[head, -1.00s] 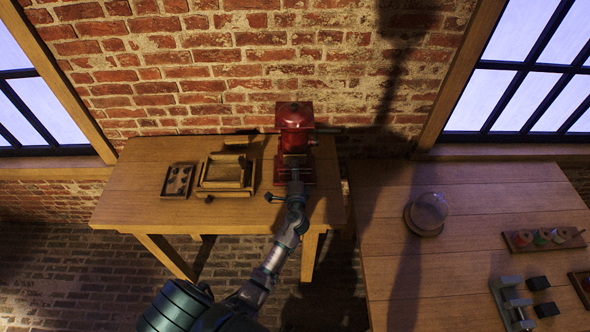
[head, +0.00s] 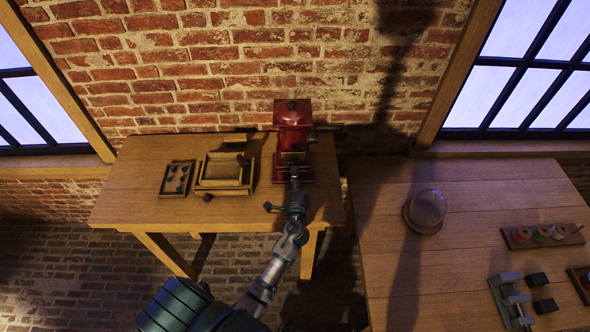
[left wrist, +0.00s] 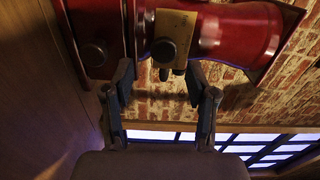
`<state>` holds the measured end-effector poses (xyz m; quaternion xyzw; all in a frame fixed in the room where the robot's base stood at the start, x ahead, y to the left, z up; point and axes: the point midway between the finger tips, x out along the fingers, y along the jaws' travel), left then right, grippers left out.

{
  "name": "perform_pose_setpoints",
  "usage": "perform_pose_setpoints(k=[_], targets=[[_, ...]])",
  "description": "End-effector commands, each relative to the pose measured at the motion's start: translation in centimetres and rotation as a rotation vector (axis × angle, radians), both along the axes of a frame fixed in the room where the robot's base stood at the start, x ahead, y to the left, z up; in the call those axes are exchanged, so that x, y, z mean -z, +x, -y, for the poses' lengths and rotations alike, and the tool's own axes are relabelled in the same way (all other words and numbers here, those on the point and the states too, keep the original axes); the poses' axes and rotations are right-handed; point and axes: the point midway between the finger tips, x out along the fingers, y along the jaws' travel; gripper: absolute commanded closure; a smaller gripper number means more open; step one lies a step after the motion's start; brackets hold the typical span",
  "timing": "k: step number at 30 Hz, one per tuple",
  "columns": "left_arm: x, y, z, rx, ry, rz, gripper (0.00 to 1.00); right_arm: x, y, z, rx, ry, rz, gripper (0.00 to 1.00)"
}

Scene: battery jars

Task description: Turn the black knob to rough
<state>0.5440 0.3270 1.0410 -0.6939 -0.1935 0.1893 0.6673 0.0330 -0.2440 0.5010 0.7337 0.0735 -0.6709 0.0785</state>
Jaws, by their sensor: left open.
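A red machine (head: 293,120) stands upright at the back of the left wooden table, with a small brass-coloured plate (head: 294,157) low on its front. In the left wrist view the brass plate (left wrist: 174,36) carries a round black knob (left wrist: 163,51), with small dark pegs below it. Another round dark knob (left wrist: 95,54) sits on the red body to the left. My left gripper (head: 295,184) is in front of the machine. In the wrist view its fingers (left wrist: 159,84) are apart, with nothing between them, just short of the plate. I cannot read any setting marks.
A wooden box (head: 224,183) and a small dark tray (head: 177,179) stand left of the machine. The right table (head: 450,270) holds a glass dome (head: 428,209), a rack of coloured spools (head: 543,236) and a metal clamp-like device (head: 511,302). A brick wall is close behind.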

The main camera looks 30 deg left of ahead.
Motion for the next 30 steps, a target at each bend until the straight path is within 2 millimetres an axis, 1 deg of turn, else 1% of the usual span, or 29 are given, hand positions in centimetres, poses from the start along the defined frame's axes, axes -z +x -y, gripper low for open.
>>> perform_pose_setpoints(k=[1, 6, 9, 12, 16, 30], targets=[[0.1, -1.1, 0.6, 0.000, -0.002, -0.002, 0.43, 0.0, 0.0, 0.0, 0.000, 0.000, 0.000, 0.60], [0.2, -4.1, 2.5, 0.000, -0.003, -0.003, 0.43, 0.0, 0.0, -0.1, 0.000, 0.001, 0.000, 0.60], [0.2, -5.3, 3.4, 0.001, -0.003, -0.003, 0.43, 0.0, 0.0, -0.1, 0.000, 0.001, -0.001, 0.60], [0.2, -6.0, 3.8, 0.000, -0.003, -0.004, 0.43, 0.0, 0.0, -0.1, 0.000, 0.001, 0.000, 0.60], [0.2, -6.4, 4.0, 0.000, -0.001, -0.003, 0.43, 0.0, 0.0, -0.1, 0.000, 0.001, -0.001, 0.60], [0.2, -6.4, 4.0, 0.000, -0.003, -0.003, 0.43, 0.0, 0.0, -0.1, 0.001, 0.001, 0.000, 0.60]])
